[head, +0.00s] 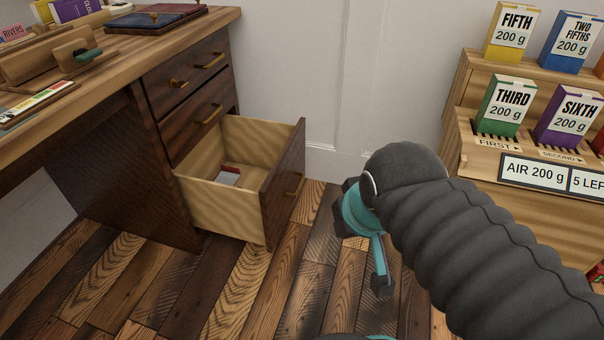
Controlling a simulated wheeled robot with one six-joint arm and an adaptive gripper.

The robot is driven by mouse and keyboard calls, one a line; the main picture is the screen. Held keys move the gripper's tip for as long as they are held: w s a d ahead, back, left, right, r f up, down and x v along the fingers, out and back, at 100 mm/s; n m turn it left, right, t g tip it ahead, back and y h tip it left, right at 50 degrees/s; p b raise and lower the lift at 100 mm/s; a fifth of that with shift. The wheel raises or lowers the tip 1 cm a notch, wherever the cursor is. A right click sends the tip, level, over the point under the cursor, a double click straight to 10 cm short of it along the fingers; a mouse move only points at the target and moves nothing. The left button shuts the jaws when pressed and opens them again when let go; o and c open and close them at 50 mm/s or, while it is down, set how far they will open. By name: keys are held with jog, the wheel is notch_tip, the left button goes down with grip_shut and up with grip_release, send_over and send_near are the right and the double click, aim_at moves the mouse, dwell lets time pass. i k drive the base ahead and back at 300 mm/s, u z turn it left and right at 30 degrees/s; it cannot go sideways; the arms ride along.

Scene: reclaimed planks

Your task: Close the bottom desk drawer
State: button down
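The bottom desk drawer (222,199) is pulled far out of the dark wooden desk (128,165), with its pale inner walls showing. A small white and red item (229,175) lies inside. My gripper (364,240), teal with dark tips, is to the right of the drawer front, apart from it in the picture. My dark ribbed arm hides part of the gripper, so its opening is unclear.
Two upper drawers (192,78) look shut. Boxes and other items lie on the desktop (110,50). A wooden stand (535,205) with labelled boxes is at right. Plank floor (250,285) shows clear in front of the drawer; a white wall (300,70) is behind.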

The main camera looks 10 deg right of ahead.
aim_at(271, 154)
jog(key=u, duration=0.9)
jog(key=i, duration=0.9)
jog(key=z, duration=1.3)
